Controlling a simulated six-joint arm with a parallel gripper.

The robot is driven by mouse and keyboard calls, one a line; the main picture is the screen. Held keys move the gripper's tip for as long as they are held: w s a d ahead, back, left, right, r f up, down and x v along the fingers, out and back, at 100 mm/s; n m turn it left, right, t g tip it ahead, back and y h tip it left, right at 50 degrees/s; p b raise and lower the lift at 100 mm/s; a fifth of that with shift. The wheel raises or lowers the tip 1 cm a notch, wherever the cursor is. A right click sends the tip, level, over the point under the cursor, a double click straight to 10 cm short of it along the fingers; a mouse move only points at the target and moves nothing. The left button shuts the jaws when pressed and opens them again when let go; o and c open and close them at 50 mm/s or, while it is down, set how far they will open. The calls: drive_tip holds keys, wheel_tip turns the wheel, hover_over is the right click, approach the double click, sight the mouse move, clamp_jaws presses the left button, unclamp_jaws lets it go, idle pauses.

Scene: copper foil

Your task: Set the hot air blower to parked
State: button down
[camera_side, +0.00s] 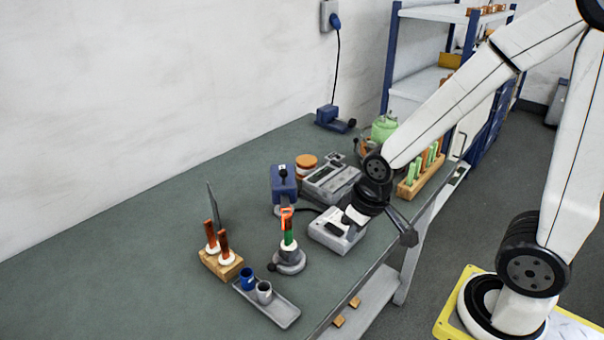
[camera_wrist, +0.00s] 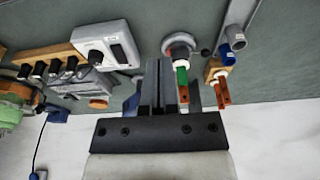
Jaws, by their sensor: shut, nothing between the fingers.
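A blue unit on a grey stand (camera_side: 284,181), with a black knob on top, looks like the hot air blower. It stands near the middle of the bench, behind a round grey base (camera_side: 289,262) that holds an upright green and copper piece (camera_side: 288,232). An orange part shows at the top of that piece. In the wrist view the blue unit (camera_wrist: 130,103) is mostly hidden behind my fingers. My gripper (camera_side: 408,234) is shut and empty near the bench's front edge, to the right of the blower and apart from it. Its fingers also show in the wrist view (camera_wrist: 159,66).
A white control box with a knob (camera_side: 338,231) lies close to my gripper. Behind it are a grey instrument (camera_side: 331,180) and a rack (camera_side: 408,187). A tray with cups (camera_side: 282,312) and a wooden block with copper rods (camera_side: 219,265) stand left. The bench's far left is clear.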

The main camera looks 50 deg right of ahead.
drive_tip(key=c, duration=1.3)
unclamp_jaws()
drive_tip(key=o, duration=0.7)
drive_tip(key=shift+w+r, duration=0.1)
drive_tip(key=shift+w, duration=0.05)
drive_tip(key=shift+o, duration=0.9)
drive_tip(key=shift+w, duration=0.3)
wheel_tip(320, 180, up, 7)
drive_tip(key=m+g+h, duration=0.2)
drive_tip(key=g, duration=0.1)
hover_over(283, 172)
drive_tip(key=shift+w+a, duration=0.4)
drive_tip(key=shift+s+d+f, duration=0.1)
drive_tip(key=shift+d+f, duration=0.15)
drive_tip(key=shift+f, duration=1.05)
drive_tip(key=shift+w+d+f, duration=0.1)
drive_tip(key=shift+d+f, duration=0.1)
drive_tip(key=shift+f, duration=1.1)
drive_tip(key=shift+s+d+f, duration=0.1)
drive_tip(key=shift+d+f, duration=0.15)
drive_tip(key=shift+f, duration=1.05)
drive_tip(key=shift+c, duration=0.2)
